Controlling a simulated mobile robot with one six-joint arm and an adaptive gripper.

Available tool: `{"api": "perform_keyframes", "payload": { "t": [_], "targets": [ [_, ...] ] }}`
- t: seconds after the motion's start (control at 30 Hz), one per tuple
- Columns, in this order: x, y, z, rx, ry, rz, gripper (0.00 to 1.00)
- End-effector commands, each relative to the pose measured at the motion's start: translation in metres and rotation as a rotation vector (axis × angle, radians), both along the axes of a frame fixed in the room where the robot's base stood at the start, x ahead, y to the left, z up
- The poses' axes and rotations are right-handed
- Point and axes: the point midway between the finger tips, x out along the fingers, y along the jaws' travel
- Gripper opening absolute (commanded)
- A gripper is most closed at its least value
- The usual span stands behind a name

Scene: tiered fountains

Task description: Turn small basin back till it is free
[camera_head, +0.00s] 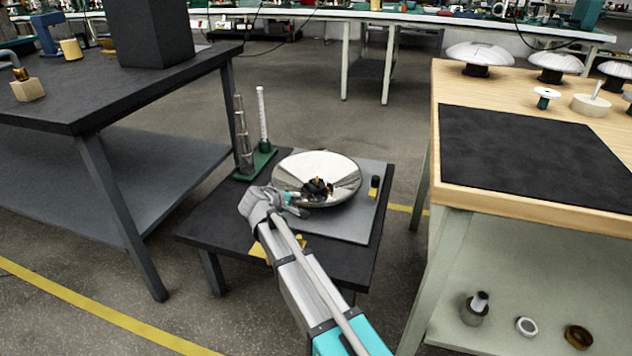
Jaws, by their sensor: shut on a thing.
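A wide, shallow, shiny metal basin (340,172), which I take for the small basin, sits bowl side up over a grey board on a low dark table. My gripper (318,189) reaches in from the lower left over its near rim. Its dark fingers are shut at the middle of the basin, by a small brass-coloured part. The fingers hide the hub, so the exact grip and any thread cannot be seen. What stands under the basin is also hidden.
A green stand (258,160) with a metal post and a white ruled column is close behind left of the basin. A small black-and-brass piece (374,186) stands to its right. Domed metal dishes (479,54) rest on the wooden bench (530,190) at right. A dark bench (100,100) is at left.

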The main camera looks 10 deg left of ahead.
Motion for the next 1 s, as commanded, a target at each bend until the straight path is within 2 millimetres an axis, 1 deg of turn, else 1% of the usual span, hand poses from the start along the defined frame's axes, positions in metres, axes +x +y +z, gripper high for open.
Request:
{"api": "perform_keyframes", "payload": {
  "t": [0.03, 0.53, 1.0],
  "targets": [
    [-0.0036, 0.0002, -0.0032, 0.007, 0.013, -0.004, 0.0],
    [-0.0021, -0.0008, 0.0014, 0.012, 0.039, -0.004, 0.0],
    [-0.0008, -0.001, 0.0015, 0.015, 0.043, -0.004, 0.0]
  ]
}}
